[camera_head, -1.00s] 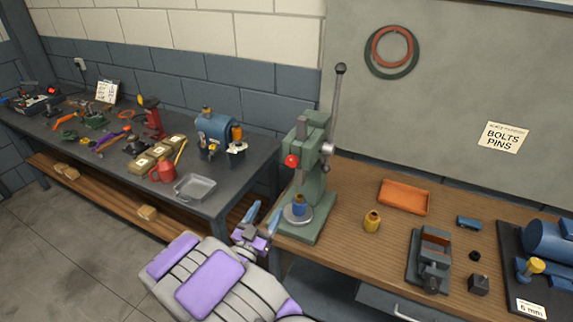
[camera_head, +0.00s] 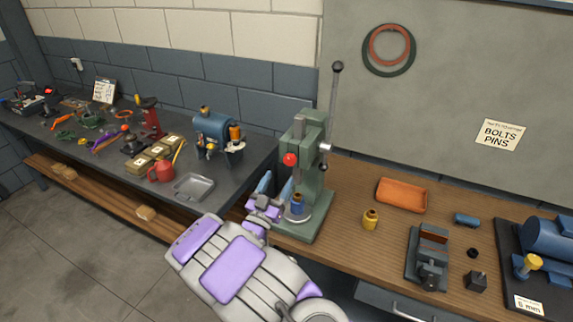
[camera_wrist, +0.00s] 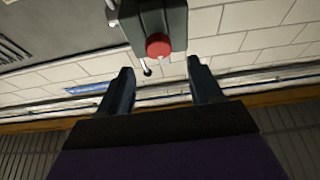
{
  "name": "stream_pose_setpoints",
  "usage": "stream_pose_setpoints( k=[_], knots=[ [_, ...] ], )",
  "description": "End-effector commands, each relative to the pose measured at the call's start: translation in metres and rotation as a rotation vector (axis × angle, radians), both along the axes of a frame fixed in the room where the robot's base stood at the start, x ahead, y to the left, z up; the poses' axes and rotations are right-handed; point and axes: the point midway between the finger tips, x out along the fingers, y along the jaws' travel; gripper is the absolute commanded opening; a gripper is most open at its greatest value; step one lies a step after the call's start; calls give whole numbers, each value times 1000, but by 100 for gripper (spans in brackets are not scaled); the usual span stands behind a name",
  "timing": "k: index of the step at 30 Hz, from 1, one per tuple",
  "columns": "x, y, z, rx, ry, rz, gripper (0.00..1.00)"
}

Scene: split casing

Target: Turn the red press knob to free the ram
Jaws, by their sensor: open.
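The green arbor press (camera_head: 311,170) stands at the left end of the wooden bench. Its red knob (camera_head: 290,159) sticks out of the front of the head. A long lever with a dark ball end (camera_head: 337,67) rises on its right side. A blue cylindrical part (camera_head: 297,203) stands on the round plate under the ram. My gripper (camera_head: 274,184) is open and empty, just left of the press and lower than the knob. In the wrist view the red knob (camera_wrist: 158,46) shows beyond and between the open fingertips (camera_wrist: 158,70), apart from them.
A yellow-brown part (camera_head: 370,219), an orange tray (camera_head: 402,195) and a grey vise (camera_head: 428,258) are on the wooden bench to the right. A dark bench (camera_head: 225,190) with a grey tray (camera_head: 194,187) and several tools stands to the left.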

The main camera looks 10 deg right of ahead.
Motion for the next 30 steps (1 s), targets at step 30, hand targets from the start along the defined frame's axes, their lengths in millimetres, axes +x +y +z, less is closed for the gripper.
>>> stream_pose_setpoints(
  k=[30],
  knots=[
    [53, -38, 28, -2, 2, 1, 58]
  ],
)
